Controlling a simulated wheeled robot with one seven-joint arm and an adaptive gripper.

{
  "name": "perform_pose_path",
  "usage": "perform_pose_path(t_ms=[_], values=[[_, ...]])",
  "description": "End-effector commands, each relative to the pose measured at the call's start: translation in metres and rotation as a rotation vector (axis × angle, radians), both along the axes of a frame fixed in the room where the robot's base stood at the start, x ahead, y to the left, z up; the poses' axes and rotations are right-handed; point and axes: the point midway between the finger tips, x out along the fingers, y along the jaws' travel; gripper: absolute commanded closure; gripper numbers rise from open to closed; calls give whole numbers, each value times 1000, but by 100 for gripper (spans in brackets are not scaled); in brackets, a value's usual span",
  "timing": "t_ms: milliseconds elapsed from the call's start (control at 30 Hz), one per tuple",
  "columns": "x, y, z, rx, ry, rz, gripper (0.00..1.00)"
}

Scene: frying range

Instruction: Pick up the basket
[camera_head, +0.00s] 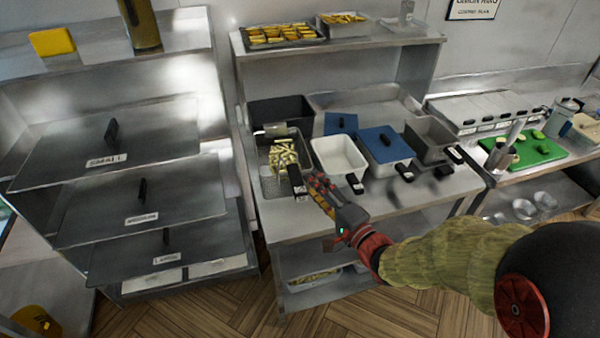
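A wire basket (270,181) holding pale fries (283,155) sits on the steel counter, left of the middle of the view. Its black handle (297,182) points toward the front of the counter. My gripper (318,184) is just right of this handle, over the counter's front part. Its fingers look small and dark, so I cannot tell whether they are open or touch the handle. My arm reaches in from the right.
A white container (340,158) and a blue-lidded one (386,146) stand right of the basket, with black handles facing front. A grey container (432,136) is farther right. Left is a rack with dark lids (140,212). Trays of fried food (284,34) are on the upper shelf.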

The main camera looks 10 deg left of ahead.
Motion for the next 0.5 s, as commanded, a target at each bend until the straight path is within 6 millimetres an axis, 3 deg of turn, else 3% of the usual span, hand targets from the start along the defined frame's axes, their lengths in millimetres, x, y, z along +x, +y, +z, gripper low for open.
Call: perform_pose_path(t_ms=[167,500], values=[[-5,14,-3,67,22,40,61],[20,37,1,67,19,39,61]])
